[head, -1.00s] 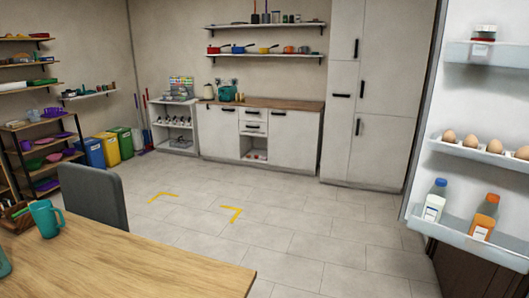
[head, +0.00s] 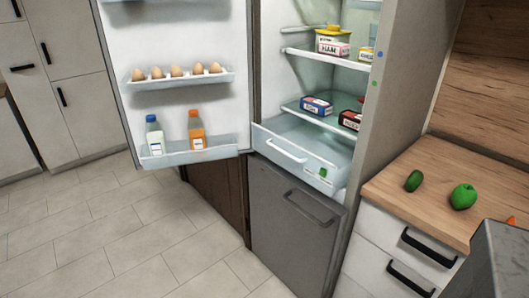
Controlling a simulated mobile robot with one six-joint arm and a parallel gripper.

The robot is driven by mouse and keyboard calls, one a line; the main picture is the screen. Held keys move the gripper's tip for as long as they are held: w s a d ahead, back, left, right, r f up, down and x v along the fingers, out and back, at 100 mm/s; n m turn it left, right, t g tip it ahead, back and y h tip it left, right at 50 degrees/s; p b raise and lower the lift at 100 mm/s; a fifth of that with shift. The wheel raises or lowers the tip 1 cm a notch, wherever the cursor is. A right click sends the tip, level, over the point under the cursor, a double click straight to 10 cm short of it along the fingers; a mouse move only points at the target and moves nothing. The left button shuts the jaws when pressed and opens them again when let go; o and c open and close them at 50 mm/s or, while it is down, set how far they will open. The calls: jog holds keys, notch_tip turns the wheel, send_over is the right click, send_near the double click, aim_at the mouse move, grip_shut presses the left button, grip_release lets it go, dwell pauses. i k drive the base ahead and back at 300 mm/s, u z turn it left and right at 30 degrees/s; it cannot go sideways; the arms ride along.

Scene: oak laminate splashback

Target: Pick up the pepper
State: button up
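A green pepper (head: 463,196) lies on the wooden countertop (head: 405,205) at the right of the head view. A smaller dark green oval vegetable (head: 413,181) lies to its left, apart from it. My gripper is not in view, so whether it is open or shut does not show.
The fridge stands open left of the counter; its door (head: 180,105) holds eggs (head: 177,72) and bottles (head: 196,131). Below the countertop are white drawers (head: 400,245) with black handles. An orange thing (head: 511,221) is cut off at the right edge. The tiled floor at left is clear.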

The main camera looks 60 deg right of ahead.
aim_at(464, 196)
jog(key=u, duration=1)
jog(key=k, duration=0.15)
jog(key=z, duration=2.9)
jog(key=i, duration=0.55)
jog(key=z, duration=0.25)
jog(key=k, duration=0.5)
jog(key=u, duration=0.15)
